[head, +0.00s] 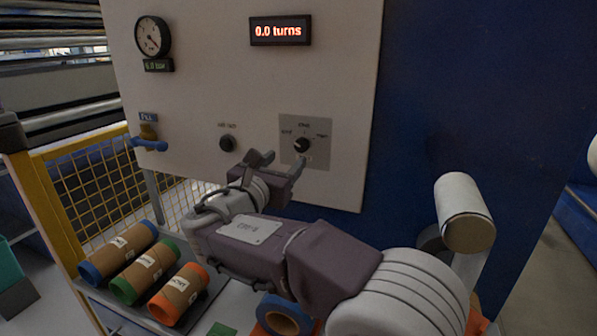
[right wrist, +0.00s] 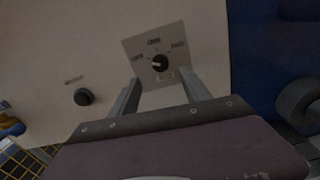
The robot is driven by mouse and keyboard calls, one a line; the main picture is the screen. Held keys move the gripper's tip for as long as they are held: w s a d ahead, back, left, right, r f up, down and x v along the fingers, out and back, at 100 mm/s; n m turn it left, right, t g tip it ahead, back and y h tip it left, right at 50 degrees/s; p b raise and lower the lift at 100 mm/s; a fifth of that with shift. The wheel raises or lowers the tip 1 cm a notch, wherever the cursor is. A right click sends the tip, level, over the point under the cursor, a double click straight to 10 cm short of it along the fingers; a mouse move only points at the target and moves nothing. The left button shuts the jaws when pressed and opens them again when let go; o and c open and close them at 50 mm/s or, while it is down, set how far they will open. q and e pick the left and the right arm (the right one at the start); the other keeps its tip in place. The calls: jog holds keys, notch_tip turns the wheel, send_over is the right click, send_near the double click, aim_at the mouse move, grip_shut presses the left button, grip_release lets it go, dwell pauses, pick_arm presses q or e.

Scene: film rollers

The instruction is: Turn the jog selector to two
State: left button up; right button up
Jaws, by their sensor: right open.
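The jog selector (head: 301,145) is a round black knob on a grey plate (head: 319,128) with small labels around it, too small to read surely. It also shows in the right wrist view (right wrist: 159,63), ahead of and between my fingers. My right gripper (head: 279,163) is open and empty, just below and left of the knob in the head view, with one fingertip overlapping the plate's lower edge. In the right wrist view my right gripper (right wrist: 159,85) has its two fingers apart, pointing at the plate. I see no contact with the knob. My left gripper is not in view.
Left of the plate is another black knob (head: 227,143). A display (head: 280,30) reads "0.0 turns". A gauge (head: 152,36) and a blue-handled valve (head: 149,143) are on the panel's left. Several labelled rolls (head: 145,275) lie below left. A white roll (head: 464,212) is at right.

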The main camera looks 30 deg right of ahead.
aim_at(300, 146)
jog(key=p+x, duration=0.1)
jog(key=x, duration=0.8)
jog(key=shift+d, duration=0.1)
